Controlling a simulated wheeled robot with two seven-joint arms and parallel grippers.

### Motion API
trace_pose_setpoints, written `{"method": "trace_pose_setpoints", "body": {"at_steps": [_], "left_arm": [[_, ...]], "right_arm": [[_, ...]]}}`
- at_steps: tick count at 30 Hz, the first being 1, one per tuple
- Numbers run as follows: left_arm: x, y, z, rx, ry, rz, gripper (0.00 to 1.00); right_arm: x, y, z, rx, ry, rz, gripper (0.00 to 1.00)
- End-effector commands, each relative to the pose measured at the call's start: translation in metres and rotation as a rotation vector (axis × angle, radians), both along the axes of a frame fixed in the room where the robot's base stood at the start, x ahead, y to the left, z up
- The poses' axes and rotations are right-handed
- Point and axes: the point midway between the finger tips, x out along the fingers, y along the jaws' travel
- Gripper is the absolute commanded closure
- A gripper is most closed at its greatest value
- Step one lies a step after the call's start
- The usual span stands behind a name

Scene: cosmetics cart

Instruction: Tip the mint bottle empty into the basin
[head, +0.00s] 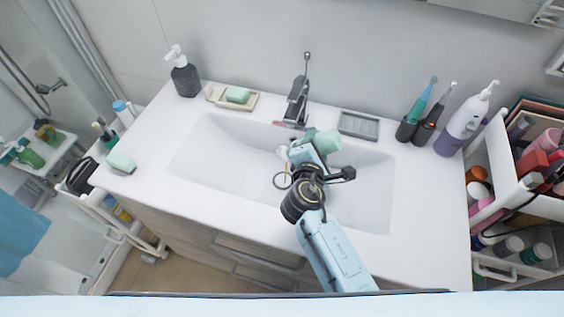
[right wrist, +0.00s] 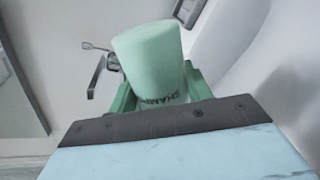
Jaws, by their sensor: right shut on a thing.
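The mint bottle (head: 326,140) is in my right gripper (head: 306,151), above the back part of the white basin (head: 200,152). In the head view it lies tilted over, partly covered by the gripper. A small pale part shows on the gripper's left side; I cannot tell for sure whether it is the bottle's neck. In the right wrist view the bottle (right wrist: 150,58) stands between the two green fingers (right wrist: 160,94), with dark lettering partly hidden low on its side. No liquid can be seen coming out. My left gripper is not in view.
The tap (head: 298,98) stands close behind the bottle. A dark dispenser (head: 185,78) and soap dish (head: 232,98) are at the back left. A grey tray (head: 358,125), toothbrush cups and a white-purple bottle (head: 465,122) are at right. The basin's left half is clear.

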Motion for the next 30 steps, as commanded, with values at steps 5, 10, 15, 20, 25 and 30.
{"method": "trace_pose_setpoints", "body": {"at_steps": [5,10,15,20,25,30], "left_arm": [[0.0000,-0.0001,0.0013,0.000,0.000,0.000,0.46],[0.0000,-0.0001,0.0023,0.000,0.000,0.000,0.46],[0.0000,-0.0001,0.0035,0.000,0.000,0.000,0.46],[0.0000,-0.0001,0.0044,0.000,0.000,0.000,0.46],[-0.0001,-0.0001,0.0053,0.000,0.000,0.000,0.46],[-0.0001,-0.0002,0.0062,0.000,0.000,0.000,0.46]], "right_arm": [[0.0003,0.0015,0.0021,-0.021,0.001,0.000,0.74],[0.0003,0.0027,0.0030,-0.041,0.004,0.000,0.74],[0.0005,0.0040,0.0045,-0.062,0.005,0.000,0.74],[0.0007,0.0053,0.0060,-0.081,0.007,0.000,0.74],[0.0008,0.0066,0.0072,-0.101,0.008,-0.001,0.74],[0.0009,0.0080,0.0085,-0.121,0.010,0.000,0.74]]}}
